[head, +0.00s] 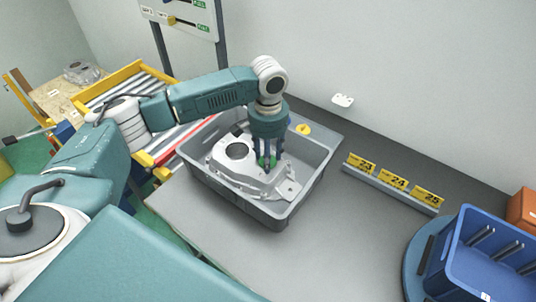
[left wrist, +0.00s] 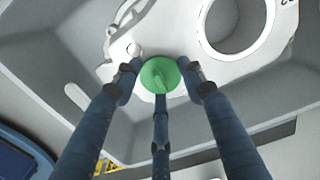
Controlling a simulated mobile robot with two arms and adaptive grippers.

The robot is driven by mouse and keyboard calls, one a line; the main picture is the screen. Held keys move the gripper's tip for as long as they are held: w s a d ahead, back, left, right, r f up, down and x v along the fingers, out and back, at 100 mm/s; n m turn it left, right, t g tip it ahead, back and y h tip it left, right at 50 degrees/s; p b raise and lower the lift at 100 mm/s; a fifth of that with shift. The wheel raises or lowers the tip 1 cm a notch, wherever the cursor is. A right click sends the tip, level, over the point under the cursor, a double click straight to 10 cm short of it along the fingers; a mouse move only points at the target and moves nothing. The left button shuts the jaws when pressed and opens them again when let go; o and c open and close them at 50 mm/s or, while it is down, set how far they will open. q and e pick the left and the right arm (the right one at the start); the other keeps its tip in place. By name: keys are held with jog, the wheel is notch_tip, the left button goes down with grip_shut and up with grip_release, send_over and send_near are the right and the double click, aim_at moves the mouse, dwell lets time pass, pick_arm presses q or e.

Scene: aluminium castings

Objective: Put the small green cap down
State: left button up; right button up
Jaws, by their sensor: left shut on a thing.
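The small green cap (left wrist: 160,75) is held between the fingers of my left gripper (left wrist: 162,80) in the left wrist view. In the head view a bit of the cap (head: 266,161) shows between the fingers of my left gripper (head: 270,160). The gripper is over a light grey aluminium casting (head: 232,165) that lies in a grey tray (head: 312,178). The casting also shows behind the cap in the left wrist view (left wrist: 195,25). I cannot tell whether the cap touches the casting. My right gripper is in neither view.
The grey tray stands on a grey table (head: 190,222). A rail with yellow number signs (head: 392,184) runs along the back right. A blue bin (head: 462,255) stands at the right on a round blue base. A yellow-edged roller rack (head: 125,80) is behind my left arm.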

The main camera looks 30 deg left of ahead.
pick_arm(q)
jog(key=shift+s+f, duration=0.1)
jog(key=shift+f, duration=0.15)
jog(key=shift+s+d+f+p, duration=0.1)
jog(key=shift+s+f+p, duration=0.2)
jog(key=shift+f, duration=0.1)
jog(key=o, duration=0.8)
jog(key=shift+w+f, duration=0.1)
jog(key=shift+f, duration=0.05)
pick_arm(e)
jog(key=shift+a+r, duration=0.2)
